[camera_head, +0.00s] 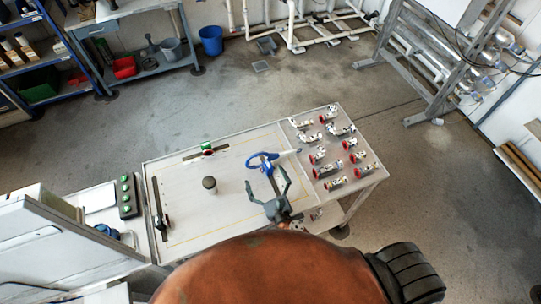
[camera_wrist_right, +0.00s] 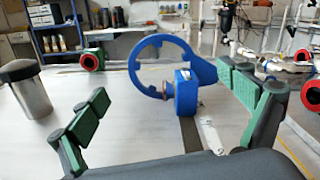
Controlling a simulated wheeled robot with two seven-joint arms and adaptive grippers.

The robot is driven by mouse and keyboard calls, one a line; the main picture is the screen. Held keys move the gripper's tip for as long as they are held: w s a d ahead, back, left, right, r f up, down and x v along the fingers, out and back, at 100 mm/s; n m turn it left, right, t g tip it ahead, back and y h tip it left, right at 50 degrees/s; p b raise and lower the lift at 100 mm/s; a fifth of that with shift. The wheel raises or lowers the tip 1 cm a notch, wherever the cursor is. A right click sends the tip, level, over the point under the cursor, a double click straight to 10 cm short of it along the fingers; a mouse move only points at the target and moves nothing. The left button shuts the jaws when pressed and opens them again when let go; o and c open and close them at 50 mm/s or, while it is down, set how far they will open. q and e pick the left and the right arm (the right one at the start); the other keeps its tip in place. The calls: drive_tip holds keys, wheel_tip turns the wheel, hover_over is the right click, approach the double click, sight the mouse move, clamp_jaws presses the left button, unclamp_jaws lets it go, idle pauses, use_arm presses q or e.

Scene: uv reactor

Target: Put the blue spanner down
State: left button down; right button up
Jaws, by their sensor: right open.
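The blue spanner (camera_head: 262,160) has a large notched ring. It is at the right part of the white worktable (camera_head: 225,229), beside the rack of valves. In the right wrist view the spanner (camera_wrist_right: 184,92) shows its ring and a thick blue block, between and beyond my fingers. My right gripper (camera_head: 268,178) is open, its two fingers spread on the near side of the spanner. The right wrist view shows the same gripper (camera_wrist_right: 165,88) with a gap between its green pads and the spanner. Whether the spanner rests fully on the table is unclear. My left gripper is not in view.
A dark-capped metal cylinder (camera_head: 209,184) stands mid-table. Red-ended valve pieces (camera_head: 335,182) fill the right panel. A bar with a green-and-red fitting (camera_head: 207,149) lies at the back, another dark bar (camera_head: 160,215) at the left. The table between them is largely bare.

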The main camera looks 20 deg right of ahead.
sight(258, 167)
drive_tip(key=shift+w+f, duration=0.3)
drive_tip(key=w, duration=0.2)
drive_tip(key=shift+w+a+r, duration=0.1)
drive_tip(key=shift+w+r, duration=0.1)
drive_tip(key=shift+w, duration=0.1)
drive_tip(key=w, duration=0.1)
drive_tip(key=w+p, duration=0.1)
drive_tip(key=w, duration=0.2)
drive_tip(key=shift+w+r, duration=0.2)
drive_tip(key=shift+r, duration=0.05)
drive_tip(key=shift+w+f, duration=0.1)
drive_tip(key=shift+w, duration=0.25)
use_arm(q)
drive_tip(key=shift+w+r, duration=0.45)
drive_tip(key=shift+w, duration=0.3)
use_arm(e)
drive_tip(key=c, duration=1.4)
